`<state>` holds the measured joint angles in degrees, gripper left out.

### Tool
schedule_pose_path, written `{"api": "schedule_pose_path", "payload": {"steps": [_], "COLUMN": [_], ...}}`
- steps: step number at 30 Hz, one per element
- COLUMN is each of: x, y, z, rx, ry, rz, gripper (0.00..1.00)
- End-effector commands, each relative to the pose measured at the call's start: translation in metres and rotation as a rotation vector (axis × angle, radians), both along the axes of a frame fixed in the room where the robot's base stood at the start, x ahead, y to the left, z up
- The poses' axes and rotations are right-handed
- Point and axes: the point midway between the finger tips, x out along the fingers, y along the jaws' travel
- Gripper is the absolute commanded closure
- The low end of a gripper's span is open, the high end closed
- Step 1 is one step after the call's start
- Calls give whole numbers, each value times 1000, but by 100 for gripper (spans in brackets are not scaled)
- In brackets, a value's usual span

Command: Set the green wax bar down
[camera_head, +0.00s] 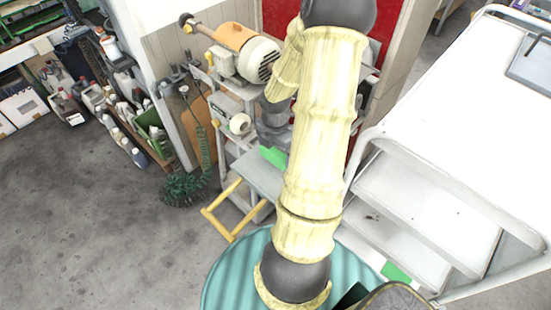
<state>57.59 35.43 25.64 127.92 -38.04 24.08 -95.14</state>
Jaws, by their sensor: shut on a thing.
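My gripper (274,138) is partly hidden behind my own arm and points down near the middle of the view. It is shut on the green wax bar (273,157), which shows as a bright green block just below it. The bar is over a small grey shelf (254,176) at the front of the buffing machine. Whether the bar touches the shelf cannot be told, and its right side is hidden by my arm.
The buffing machine (246,48) with its motor stands behind my gripper. A yellow tubular frame (224,212) juts out in front. A white tiered cart (463,135) fills the right. Bottles (128,150) and a dark green brush (185,188) are at left. Open floor (80,230) lies lower left.

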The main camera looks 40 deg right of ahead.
Motion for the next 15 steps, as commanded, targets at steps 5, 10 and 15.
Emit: {"api": "schedule_pose_path", "payload": {"steps": [5,10,15], "x": [0,0,0], "y": [0,1,1], "z": [0,-6,-30], "rx": [0,2,2], "ry": [-1,0,2], "rz": [0,2,4], "gripper": [36,36,36]}}
